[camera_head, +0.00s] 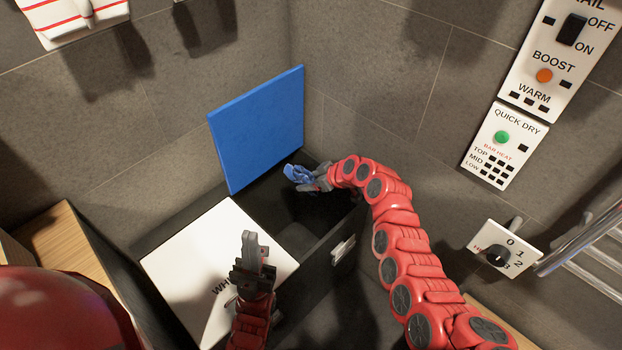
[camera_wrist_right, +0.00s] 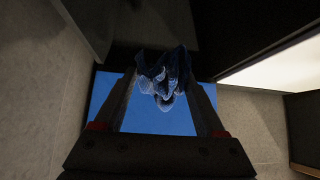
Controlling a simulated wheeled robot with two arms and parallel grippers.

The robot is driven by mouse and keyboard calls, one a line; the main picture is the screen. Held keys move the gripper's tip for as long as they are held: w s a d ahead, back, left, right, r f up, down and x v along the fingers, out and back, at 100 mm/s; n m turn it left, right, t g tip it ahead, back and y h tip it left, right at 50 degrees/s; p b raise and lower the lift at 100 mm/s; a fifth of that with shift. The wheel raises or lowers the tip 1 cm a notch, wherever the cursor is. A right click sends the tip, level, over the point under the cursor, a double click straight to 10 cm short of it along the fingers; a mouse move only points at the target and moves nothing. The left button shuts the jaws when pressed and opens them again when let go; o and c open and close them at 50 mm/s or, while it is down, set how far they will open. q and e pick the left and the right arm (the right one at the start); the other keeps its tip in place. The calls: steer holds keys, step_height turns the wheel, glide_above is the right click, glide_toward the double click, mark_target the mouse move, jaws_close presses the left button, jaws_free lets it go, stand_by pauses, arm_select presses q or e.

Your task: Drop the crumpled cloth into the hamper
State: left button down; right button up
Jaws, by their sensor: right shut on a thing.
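The crumpled cloth (camera_head: 296,173) is blue. My right gripper (camera_head: 312,183) is shut on it and holds it over the open compartment of the hamper. The cloth also shows in the right wrist view (camera_wrist_right: 164,78), bunched between the fingertips. The hamper (camera_head: 318,262) is a dark box with two compartments. Its blue lid (camera_head: 262,128) stands raised at the back, and its white lid (camera_head: 188,265) lies closed on the left. My left gripper (camera_head: 250,248) is above the white lid; whether its fingers are open is unclear. The compartment's floor is in deep shadow.
Wall panels with switches and buttons (camera_head: 503,145) are on the right wall. A small dial plate (camera_head: 506,248) and a metal towel rail (camera_head: 590,240) are lower right. A wooden surface (camera_head: 70,255) is at left. A striped towel (camera_head: 75,15) hangs upper left.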

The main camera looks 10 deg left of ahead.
steer(key=o, duration=1.3)
steer(key=shift+r, duration=0.1)
steer(key=shift+s+d+r, duration=0.1)
steer(key=shift+d+r, duration=0.25)
steer(key=shift+r, duration=0.1)
steer(key=v, duration=1.6)
steer(key=shift+s, duration=0.2)
steer(key=shift+d, duration=0.1)
